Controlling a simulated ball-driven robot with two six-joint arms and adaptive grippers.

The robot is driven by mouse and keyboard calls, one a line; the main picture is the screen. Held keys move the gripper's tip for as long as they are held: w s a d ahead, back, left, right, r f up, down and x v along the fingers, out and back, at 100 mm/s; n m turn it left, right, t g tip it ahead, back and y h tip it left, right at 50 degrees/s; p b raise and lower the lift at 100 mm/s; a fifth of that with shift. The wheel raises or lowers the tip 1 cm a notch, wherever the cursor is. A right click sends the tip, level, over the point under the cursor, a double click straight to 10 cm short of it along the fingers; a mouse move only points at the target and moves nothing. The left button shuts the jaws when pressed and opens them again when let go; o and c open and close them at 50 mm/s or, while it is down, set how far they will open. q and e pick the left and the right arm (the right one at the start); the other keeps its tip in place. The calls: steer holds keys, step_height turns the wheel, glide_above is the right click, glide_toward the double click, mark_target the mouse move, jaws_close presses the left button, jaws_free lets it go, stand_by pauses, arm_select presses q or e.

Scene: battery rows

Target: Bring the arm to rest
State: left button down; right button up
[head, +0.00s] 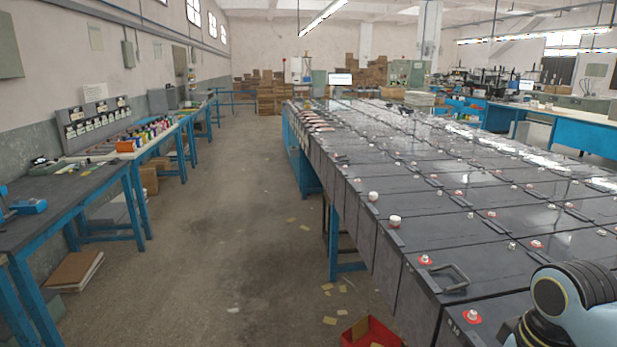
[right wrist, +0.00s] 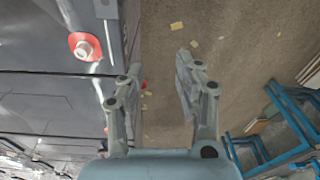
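My right gripper (right wrist: 155,85) shows in the right wrist view. Its two fingers are apart and nothing is between them. It points over the edge of the battery rows, with the floor beyond the fingertips. Part of my right arm (head: 575,300) shows at the lower right of the head view, above the near batteries. The right gripper itself is not visible in the head view. My left gripper is in neither view.
Rows of dark batteries (head: 410,185) with red and white terminal caps fill the right side. A red bin (head: 368,333) sits on the floor by the near edge. Blue-legged workbenches (head: 70,195) line the left wall. The aisle floor (head: 240,230) is open, with scattered scraps.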

steer(key=s+a+r+m+t+h, duration=0.1)
steer(key=s+a+r, duration=0.1)
steer(key=s+r, duration=0.35)
steer(key=s+a+r+t, duration=0.2)
steer(key=s+r, duration=0.1)
steer(key=s, duration=0.6)
step_height(320, 180, down, 38)
steer(key=s+d+g+b, duration=0.2)
steer(key=d+b, duration=0.1)
steer(key=b, duration=0.9)
steer(key=s+f+b, duration=0.5)
steer(key=s+f, duration=0.4)
steer(key=f, duration=0.4)
steer(key=s+f+m+g+b, duration=0.1)
steer(key=s+f+b, duration=0.4)
steer(key=s+f, duration=0.4)
step_height(320, 180, down, 4)
steer(key=shift+s+d+f, duration=0.25)
steer(key=shift+s+d, duration=0.05)
steer(key=shift+d, duration=0.05)
steer(key=shift+s, duration=0.1)
